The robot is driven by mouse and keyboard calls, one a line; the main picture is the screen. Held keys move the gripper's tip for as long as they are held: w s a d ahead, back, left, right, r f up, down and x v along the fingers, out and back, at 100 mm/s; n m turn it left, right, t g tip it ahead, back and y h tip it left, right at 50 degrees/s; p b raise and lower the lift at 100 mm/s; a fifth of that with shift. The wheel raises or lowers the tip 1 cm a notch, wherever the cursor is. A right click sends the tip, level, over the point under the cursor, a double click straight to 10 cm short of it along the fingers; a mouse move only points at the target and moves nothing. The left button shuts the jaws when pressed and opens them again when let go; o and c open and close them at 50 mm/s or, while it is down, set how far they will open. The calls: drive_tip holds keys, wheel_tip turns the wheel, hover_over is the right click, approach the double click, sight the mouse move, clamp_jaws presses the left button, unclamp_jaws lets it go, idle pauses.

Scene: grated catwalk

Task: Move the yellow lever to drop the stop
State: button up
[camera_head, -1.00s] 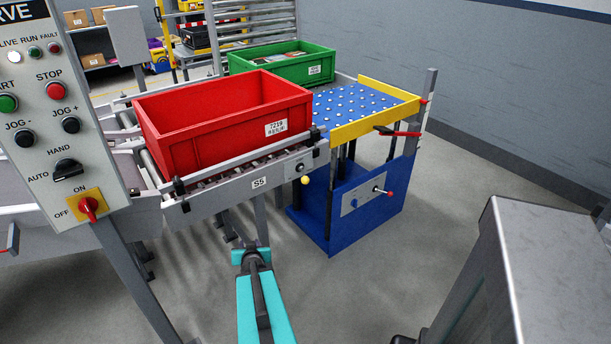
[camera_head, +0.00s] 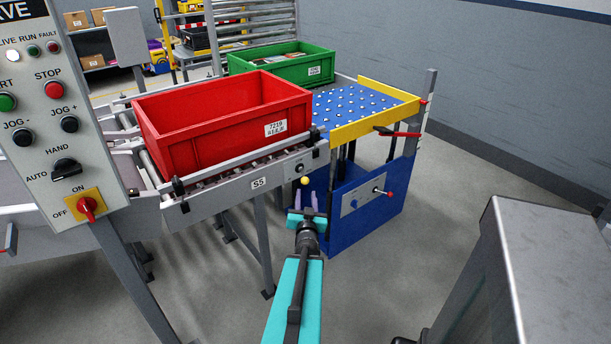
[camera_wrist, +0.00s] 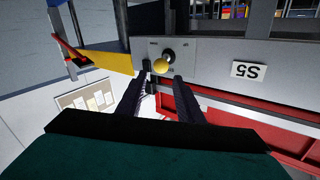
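The yellow lever shows as a round yellow knob (camera_head: 305,180) at the right end of the conveyor marked S5, just below its side rail. In the wrist view, which is upside down, the knob (camera_wrist: 160,66) sits on a short stem in front of the grey side plate. My gripper (camera_head: 307,195) is just below the knob in the head view. In the wrist view my gripper (camera_wrist: 162,80) has its two dark fingers apart, with the knob in line with the gap near their tips. I cannot tell whether they touch it. The stop itself is not clearly made out.
A red crate (camera_head: 190,143) stands on the roller conveyor (camera_head: 232,195). A green crate (camera_head: 262,68) stands behind it. A blue lift table (camera_head: 365,205) with a yellow edge bar (camera_head: 375,122) stands right of the conveyor. A control panel (camera_head: 88,130) is at left, a grey cabinet (camera_head: 545,270) at right.

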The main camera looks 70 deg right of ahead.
sight(305, 183)
drive_tip(key=shift+w+d+f+b, duration=0.2)
drive_tip(key=shift+d+b, duration=0.1)
drive_tip(key=shift+b, duration=0.85)
drive_tip(key=b+x, duration=0.2)
drive_tip(key=b, duration=0.5)
drive_tip(key=shift+d+b, duration=0.15)
drive_tip(key=shift+b, duration=0.15)
drive_tip(key=b+x, duration=0.1)
drive_tip(key=x, duration=0.2)
drive_tip(key=shift+d+r, duration=0.1)
drive_tip(key=shift+r, duration=0.1)
drive_tip(key=x, duration=0.7)
drive_tip(key=shift+w+d+b, duration=0.15)
drive_tip(key=shift+d+b, duration=0.15)
